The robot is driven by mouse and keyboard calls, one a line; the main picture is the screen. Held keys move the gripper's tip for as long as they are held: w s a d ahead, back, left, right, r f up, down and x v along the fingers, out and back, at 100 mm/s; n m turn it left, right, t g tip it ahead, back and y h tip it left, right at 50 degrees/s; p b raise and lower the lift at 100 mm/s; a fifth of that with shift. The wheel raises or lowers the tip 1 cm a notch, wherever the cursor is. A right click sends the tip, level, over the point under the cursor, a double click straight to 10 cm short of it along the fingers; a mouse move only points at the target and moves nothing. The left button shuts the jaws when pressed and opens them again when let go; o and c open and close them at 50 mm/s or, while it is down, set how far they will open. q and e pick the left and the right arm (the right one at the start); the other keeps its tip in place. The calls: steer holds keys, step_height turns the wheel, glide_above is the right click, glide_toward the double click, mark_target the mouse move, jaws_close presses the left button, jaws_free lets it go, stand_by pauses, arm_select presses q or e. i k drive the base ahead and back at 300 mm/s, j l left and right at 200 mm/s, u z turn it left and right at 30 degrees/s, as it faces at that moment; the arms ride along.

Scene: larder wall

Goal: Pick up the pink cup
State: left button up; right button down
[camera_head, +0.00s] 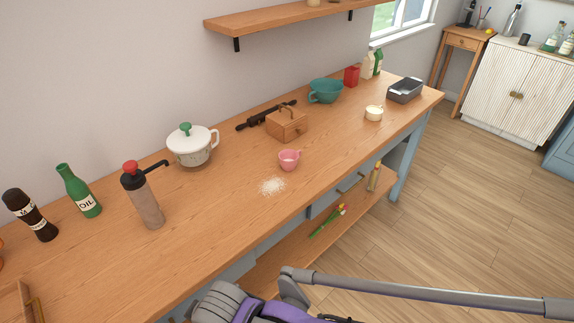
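The pink cup (289,160) stands upright on the wooden counter (225,215), near the middle of its length and closer to the front edge. Its small handle points to the right. A patch of white powder or grains (272,186) lies on the counter just in front and to the left of the cup. Nothing covers the cup. Part of my own arm crosses the bottom right, low and well apart from the cup. No gripper fingers show in this view.
A wooden box (287,124) and a dark rolling pin (262,116) are behind the cup. A cream cup (374,113), teal bowl (326,91) and grey tin (405,90) are right.

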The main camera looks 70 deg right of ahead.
mark_target(288, 159)
steer(key=i+j+z, duration=0.1)
steer(key=j+z, duration=0.15)
steer(key=i+j+z, duration=0.1)
steer(key=j+z, duration=0.15)
steer(key=i+l+z, duration=0.1)
steer(key=z, duration=0.3)
steer(key=i+l+z, duration=0.1)
steer(key=z, duration=0.3)
steer(key=i+z, duration=0.1)
steer(key=z, duration=0.3)
steer(key=i+l+z, duration=0.1)
steer(key=z, duration=0.3)
steer(key=k, duration=0.3)
steer(key=l+u, duration=0.2)
steer(key=u, duration=0.55)
steer(key=i+l+u, duration=0.15)
steer(key=l, duration=0.2)
steer(key=l+u, duration=0.15)
steer(key=l, duration=0.15)
steer(key=i+l+u, duration=0.15)
steer(key=l, duration=0.2)
steer(key=i+l, duration=0.1)
steer(key=l, duration=0.5)
steer(key=i+l, duration=0.1)
steer(key=l, duration=0.5)
steer(key=i+l, duration=0.1)
steer(key=l, duration=0.5)
steer(key=i+j+u, duration=0.05)
